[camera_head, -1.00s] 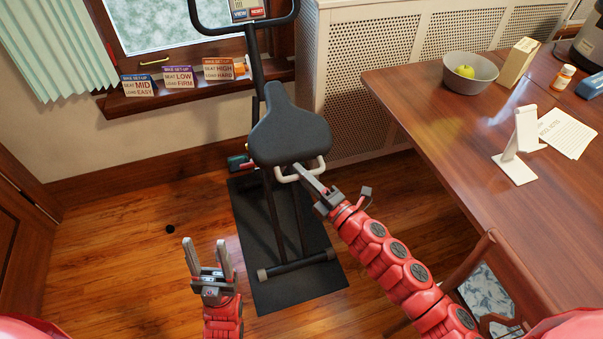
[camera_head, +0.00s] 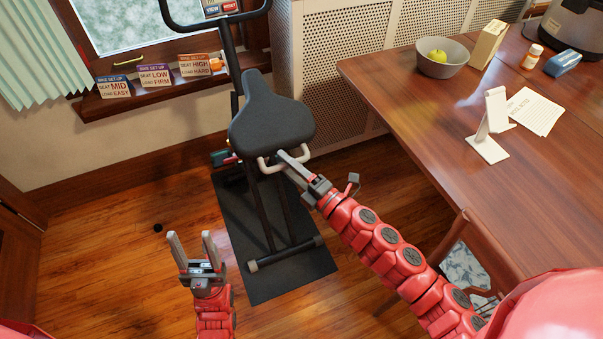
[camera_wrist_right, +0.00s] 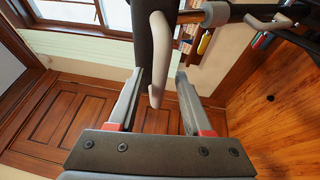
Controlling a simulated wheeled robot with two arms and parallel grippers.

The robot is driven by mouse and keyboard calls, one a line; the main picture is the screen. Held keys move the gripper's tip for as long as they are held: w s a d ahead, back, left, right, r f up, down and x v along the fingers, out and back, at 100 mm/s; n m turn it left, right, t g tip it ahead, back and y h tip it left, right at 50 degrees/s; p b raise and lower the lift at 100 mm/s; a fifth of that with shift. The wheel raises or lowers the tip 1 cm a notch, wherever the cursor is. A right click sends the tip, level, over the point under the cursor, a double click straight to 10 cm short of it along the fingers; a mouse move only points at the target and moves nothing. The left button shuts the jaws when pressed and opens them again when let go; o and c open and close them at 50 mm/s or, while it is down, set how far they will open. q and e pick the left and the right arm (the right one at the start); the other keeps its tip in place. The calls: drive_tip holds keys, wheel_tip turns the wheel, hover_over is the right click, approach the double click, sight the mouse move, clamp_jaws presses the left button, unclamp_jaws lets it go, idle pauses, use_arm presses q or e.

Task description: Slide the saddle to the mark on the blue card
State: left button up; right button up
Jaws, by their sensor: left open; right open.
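The black saddle (camera_head: 271,113) sits on the exercise bike's post, with a pale looped handle (camera_head: 268,164) under its rear edge. The blue card (camera_head: 113,88) stands at the left end of the window sill and reads SEAT MID, LOAD EASY. My right gripper (camera_head: 288,160) is at the right side of the handle below the saddle. In the right wrist view, its fingers (camera_wrist_right: 160,98) are apart, with the pale handle end (camera_wrist_right: 156,60) between them; I cannot tell whether they touch it. My left gripper (camera_head: 192,240) is open and empty above the floor, left of the mat.
A purple card (camera_head: 155,76) and an orange card (camera_head: 194,68) stand beside the blue one. The bike stands on a dark mat (camera_head: 290,285). A wooden table (camera_head: 440,120) and a chair (camera_head: 470,245) are close to my right arm. The floor at left is mostly clear.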

drive_tip(key=p+v, duration=0.2)
drive_tip(key=v, duration=1.5)
drive_tip(key=shift+s+f, duration=0.1)
